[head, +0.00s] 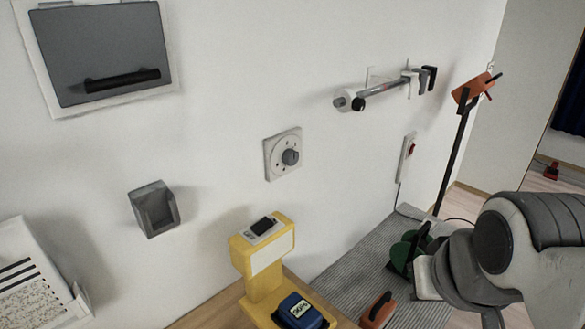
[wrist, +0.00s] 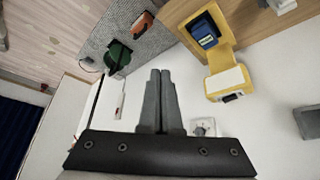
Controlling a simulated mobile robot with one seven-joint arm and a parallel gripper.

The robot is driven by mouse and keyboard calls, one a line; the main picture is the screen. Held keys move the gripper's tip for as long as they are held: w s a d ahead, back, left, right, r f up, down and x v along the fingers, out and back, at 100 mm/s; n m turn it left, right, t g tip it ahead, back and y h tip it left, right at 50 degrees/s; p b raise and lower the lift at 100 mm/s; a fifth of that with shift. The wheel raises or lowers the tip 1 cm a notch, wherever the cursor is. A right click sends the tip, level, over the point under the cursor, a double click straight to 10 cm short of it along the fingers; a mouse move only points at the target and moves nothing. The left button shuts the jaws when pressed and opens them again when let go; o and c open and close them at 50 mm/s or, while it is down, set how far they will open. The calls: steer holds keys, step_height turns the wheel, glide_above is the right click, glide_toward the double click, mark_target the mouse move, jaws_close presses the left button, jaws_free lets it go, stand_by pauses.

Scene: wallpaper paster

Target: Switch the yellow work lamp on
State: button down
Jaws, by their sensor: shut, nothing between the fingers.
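The yellow work lamp (head: 248,262) stands on a wooden top by the white wall in the head view. It has a white front panel, a black switch (head: 263,225) on its head and a dark blue block (head: 299,312) on its foot. The panel shows no clear glow. In the wrist view the lamp (wrist: 222,58) hangs at the upper right, with the switch (wrist: 233,97) at its lower end. My gripper (wrist: 160,73) is shut and empty, to the left of the lamp in that view and apart from it. In the head view its fingertips are not clearly seen.
A wall dial (head: 290,157), a grey holder (head: 154,209) and a wall bar (head: 385,88) stick out from the wall. An orange-headed stand (head: 470,90) is at the right.

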step_height(320, 180, up, 6)
steer(key=n+g+y+p, duration=0.2)
steer(key=n+g+p, duration=0.15)
steer(key=n, duration=0.65)
glide_above(267, 219)
steer(key=s+d, duration=0.2)
steer(key=s, duration=0.2)
steer(key=shift+w+r+t+p, duration=0.1)
steer(key=shift+w+t+p, duration=0.15)
steer(key=shift+p, duration=0.15)
steer(key=x, duration=1.3)
steer(key=shift+s+d, duration=0.2)
steer(key=shift+d, duration=0.1)
steer(key=shift+f, duration=0.55)
steer(key=shift+w+d, duration=0.1)
